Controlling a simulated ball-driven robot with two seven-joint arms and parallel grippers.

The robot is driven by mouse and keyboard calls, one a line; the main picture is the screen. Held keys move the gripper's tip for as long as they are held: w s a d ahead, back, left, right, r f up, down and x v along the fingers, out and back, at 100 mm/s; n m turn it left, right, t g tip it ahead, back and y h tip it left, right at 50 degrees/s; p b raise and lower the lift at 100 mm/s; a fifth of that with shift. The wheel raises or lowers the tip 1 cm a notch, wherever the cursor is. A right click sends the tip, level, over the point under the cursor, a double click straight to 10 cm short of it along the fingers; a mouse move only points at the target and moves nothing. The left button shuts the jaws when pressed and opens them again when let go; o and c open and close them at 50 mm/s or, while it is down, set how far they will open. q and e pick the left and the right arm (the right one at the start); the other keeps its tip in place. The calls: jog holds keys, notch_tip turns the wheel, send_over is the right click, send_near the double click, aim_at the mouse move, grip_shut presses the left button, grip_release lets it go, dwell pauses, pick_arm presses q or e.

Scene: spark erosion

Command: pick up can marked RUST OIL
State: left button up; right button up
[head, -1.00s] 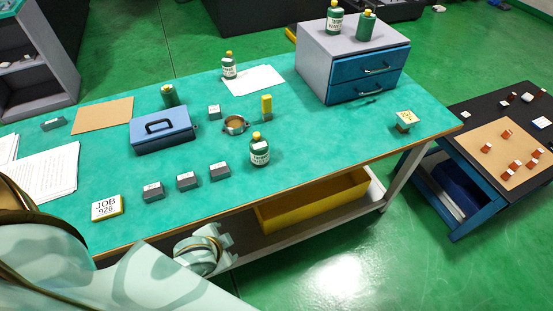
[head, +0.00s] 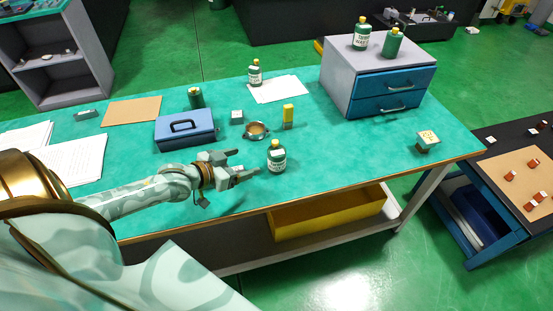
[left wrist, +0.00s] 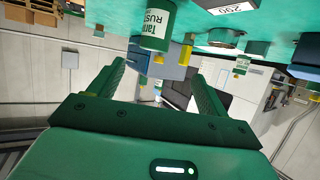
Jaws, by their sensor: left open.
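A green can (head: 277,157) with a yellow cap and white label stands upright on the teal bench near its front edge. In the left wrist view, which is upside down, the same can (left wrist: 157,22) shows RUST on its label; the rest of the label is cut off or unclear. My left gripper (head: 243,166) is over the bench just left of this can, pointing toward it. Its jaws are open with nothing between them, and both fingers show in the left wrist view (left wrist: 160,78). My right gripper is not in view.
A yellow post (head: 288,117), a copper-coloured ring (head: 256,130) and a blue box (head: 186,132) stand behind. Another can (head: 254,74) stands by papers. A drawer cabinet (head: 340,70) with two cans on top is at the back right.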

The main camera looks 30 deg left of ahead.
pick_arm(q)
jog(key=b, duration=0.3)
send_near(281, 150)
jog(key=w+f, duration=0.2)
jog(key=w, duration=0.1)
jog(key=w+f, duration=0.1)
jog(key=f, duration=0.1)
jog(key=shift+w+a, duration=0.25)
jog(key=shift+w, duration=0.05)
jog(key=b+x, duration=0.1)
jog(key=x, duration=0.1)
jog(key=b+x, duration=0.1)
jog(key=x, duration=0.2)
jog(key=shift+w+d+r+b, duration=0.1)
jog(key=shift+w+d+b, duration=0.3)
jog(key=shift+d, duration=0.1)
jog(key=shift+r, duration=0.1)
jog(key=shift+c, duration=0.3)
jog(key=c, duration=1)
jog(key=shift+c, duration=0.8)
jog(key=shift+r, duration=0.15)
